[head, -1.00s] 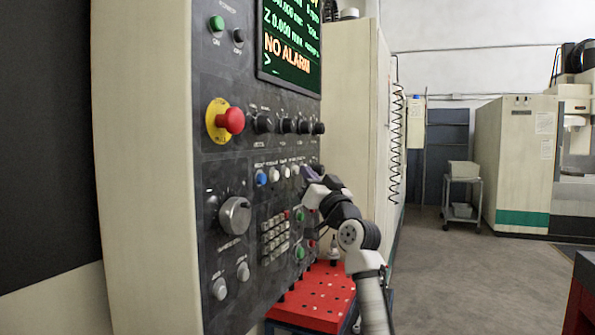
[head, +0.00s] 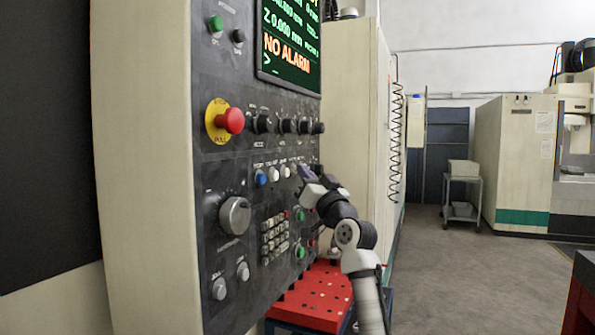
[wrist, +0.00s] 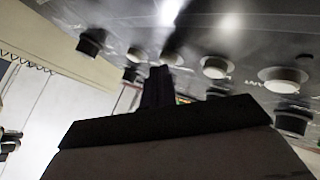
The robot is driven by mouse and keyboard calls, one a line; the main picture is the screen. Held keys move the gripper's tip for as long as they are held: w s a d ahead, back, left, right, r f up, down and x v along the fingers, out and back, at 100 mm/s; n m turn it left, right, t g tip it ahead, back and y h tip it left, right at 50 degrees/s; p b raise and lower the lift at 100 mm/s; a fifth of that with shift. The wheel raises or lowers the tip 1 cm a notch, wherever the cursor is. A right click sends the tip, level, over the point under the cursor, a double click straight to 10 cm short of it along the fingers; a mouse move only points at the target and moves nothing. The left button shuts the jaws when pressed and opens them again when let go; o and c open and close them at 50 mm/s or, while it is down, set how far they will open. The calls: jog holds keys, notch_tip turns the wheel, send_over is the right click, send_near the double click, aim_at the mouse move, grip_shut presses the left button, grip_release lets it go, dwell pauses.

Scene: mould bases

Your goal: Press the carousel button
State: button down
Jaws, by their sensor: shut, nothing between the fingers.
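A row of push buttons is on the dark control panel (head: 215,165), a blue one (head: 261,178) at the left and white ones (head: 285,171) to its right. The labels are too blurred to tell which is the carousel button. My gripper (head: 304,173) is shut and empty, at the right end of this row, hiding the buttons there. In the wrist view its dark fingers (wrist: 158,78) point at the panel, just below a small white button (wrist: 169,57). Larger white buttons (wrist: 215,67) are to the right. I cannot tell whether the fingertips touch a button.
Black knobs (head: 288,126) stick out above the row. A red emergency stop (head: 231,121), a large grey dial (head: 235,216) and a keypad (head: 274,237) are nearby. A red perforated table (head: 318,295) stands below.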

dwell(0.4)
jog(key=shift+s+d, duration=0.25)
jog(key=shift+d, duration=0.45)
jog(key=shift+d+b, duration=0.1)
jog(key=shift+b, duration=0.2)
jog(key=d, duration=0.1)
jog(key=s+d, duration=0.1)
jog(key=d, duration=0.1)
jog(key=d+b, duration=0.1)
jog(key=shift+s+d, duration=0.3)
jog(key=shift+f, duration=0.1)
dwell(2.1)
